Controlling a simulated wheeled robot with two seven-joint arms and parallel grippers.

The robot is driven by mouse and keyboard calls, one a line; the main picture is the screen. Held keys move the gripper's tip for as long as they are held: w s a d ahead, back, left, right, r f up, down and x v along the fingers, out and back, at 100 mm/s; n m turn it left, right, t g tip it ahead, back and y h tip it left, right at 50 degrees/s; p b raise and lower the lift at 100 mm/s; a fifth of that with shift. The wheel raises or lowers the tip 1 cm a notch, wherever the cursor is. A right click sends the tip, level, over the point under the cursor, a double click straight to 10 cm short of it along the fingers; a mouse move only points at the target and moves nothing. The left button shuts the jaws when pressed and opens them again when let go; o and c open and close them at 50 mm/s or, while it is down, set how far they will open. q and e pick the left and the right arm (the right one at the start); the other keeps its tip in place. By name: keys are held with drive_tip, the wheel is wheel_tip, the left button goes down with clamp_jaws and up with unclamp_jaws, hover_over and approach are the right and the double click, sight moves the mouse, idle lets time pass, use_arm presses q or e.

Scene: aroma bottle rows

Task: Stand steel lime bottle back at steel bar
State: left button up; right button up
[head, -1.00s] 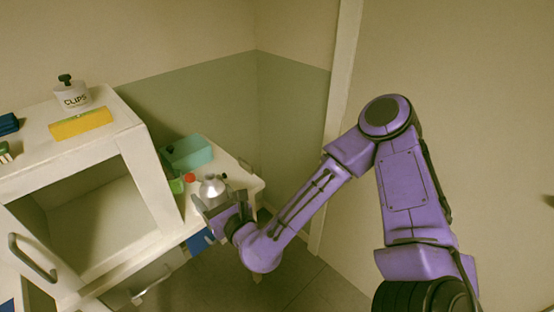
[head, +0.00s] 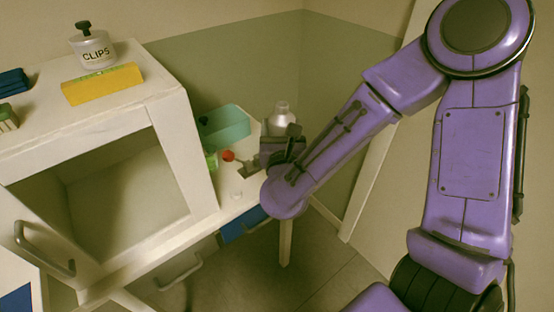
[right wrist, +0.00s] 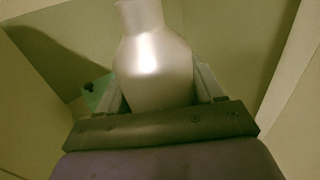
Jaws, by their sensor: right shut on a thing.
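A steel-coloured bottle (head: 281,116) with a narrowed neck is held upright by my right gripper (head: 282,142), at the right end of the side table. In the right wrist view the same bottle (right wrist: 153,70) stands between the two fingers, which are shut on it. No lime marking can be made out on its visible side. I cannot clearly pick out a steel bar; a small grey piece (head: 248,167) shows beside the gripper, but I cannot tell what it is. My left gripper is not in view.
A teal bin (head: 223,128), a red round thing (head: 228,156) and a green item (head: 211,160) are on the side table. A white open-fronted cabinet (head: 170,100) stands left, with a clips jar (head: 95,50) and yellow box (head: 102,84) on top.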

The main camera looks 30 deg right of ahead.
drive_tip(key=shift+w+d, duration=0.2)
drive_tip(key=shift+d, duration=0.55)
drive_tip(key=shift+w+d+f+p, duration=0.55)
drive_tip(key=shift+w+d+f, duration=0.5)
drive_tip(key=shift+w+f, duration=1.1)
drive_tip(key=shift+w+d+f+p, duration=0.55)
drive_tip(key=shift+w+d+f, duration=0.5)
drive_tip(key=shift+w+f, duration=1.05)
drive_tip(key=shift+w+d+f+p, duration=0.55)
drive_tip(key=shift+w+d+f, duration=0.5)
drive_tip(key=shift+w+f, duration=1.1)
drive_tip(key=shift+s+f, duration=0.3)
drive_tip(key=shift+f, duration=0.05)
drive_tip(key=o, duration=1.3)
drive_tip(key=shift+c, duration=0.2)
